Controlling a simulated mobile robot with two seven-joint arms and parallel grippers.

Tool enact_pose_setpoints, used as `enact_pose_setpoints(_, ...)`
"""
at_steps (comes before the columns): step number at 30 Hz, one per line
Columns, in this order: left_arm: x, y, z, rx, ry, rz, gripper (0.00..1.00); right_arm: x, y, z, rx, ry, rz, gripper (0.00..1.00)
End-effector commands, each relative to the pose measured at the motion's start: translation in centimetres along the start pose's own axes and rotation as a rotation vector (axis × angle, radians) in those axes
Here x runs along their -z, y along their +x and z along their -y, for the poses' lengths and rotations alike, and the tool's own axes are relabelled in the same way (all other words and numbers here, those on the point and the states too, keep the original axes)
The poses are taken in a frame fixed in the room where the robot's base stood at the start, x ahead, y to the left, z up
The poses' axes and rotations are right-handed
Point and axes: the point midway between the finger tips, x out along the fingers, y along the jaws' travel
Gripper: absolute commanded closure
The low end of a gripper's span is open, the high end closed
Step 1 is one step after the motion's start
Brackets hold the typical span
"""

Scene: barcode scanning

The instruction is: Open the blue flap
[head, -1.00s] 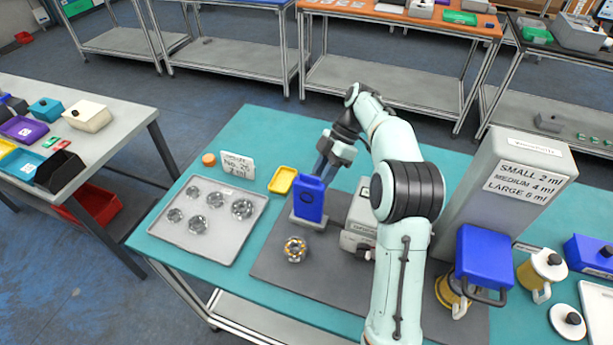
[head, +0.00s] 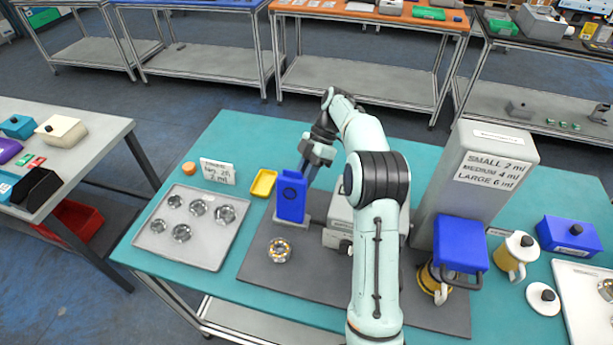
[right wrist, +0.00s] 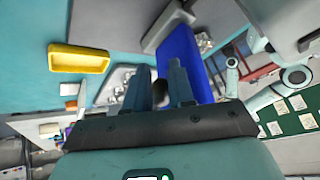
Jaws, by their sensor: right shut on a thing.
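In the right wrist view the blue flap (right wrist: 186,52) lies alongside the right-hand finger. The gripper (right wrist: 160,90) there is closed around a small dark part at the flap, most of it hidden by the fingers. My left gripper is not in view.
A tray of several clear ring-shaped parts (head: 196,253) lies at left, with a yellow dish (head: 263,183) left of the flap. Another ring (head: 279,250) lies on the mat. A tall grey dispenser (head: 440,190) and a blue box-like part (head: 460,243) stand to the right of my arm.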

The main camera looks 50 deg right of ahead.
Motion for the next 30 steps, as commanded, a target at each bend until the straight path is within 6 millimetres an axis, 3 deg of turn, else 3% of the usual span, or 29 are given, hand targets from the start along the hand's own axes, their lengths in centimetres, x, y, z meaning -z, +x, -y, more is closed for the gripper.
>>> enact_pose_setpoints(1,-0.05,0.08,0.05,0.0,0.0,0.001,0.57,0.3,1.04,-0.75,-0.003,-0.008,-0.01,1.0)
enact_pose_setpoints(3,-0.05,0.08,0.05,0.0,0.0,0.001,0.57,0.3,1.04,-0.75,-0.003,-0.008,-0.01,1.0)
enact_pose_setpoints(4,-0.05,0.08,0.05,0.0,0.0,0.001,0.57,0.31,1.04,-0.75,-0.003,-0.008,-0.01,0.67)
enact_pose_setpoints(6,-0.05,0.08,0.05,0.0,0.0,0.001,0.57,0.31,1.05,-0.76,-0.003,-0.008,-0.01,0.44)
enact_pose_setpoints(7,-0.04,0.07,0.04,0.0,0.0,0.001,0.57,0.31,1.03,-0.75,-0.003,-0.008,-0.01,0.39)
enact_pose_setpoints(30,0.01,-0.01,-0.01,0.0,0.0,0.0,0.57,0.16,0.41,-0.61,-0.011,-0.004,-0.003,0.39)
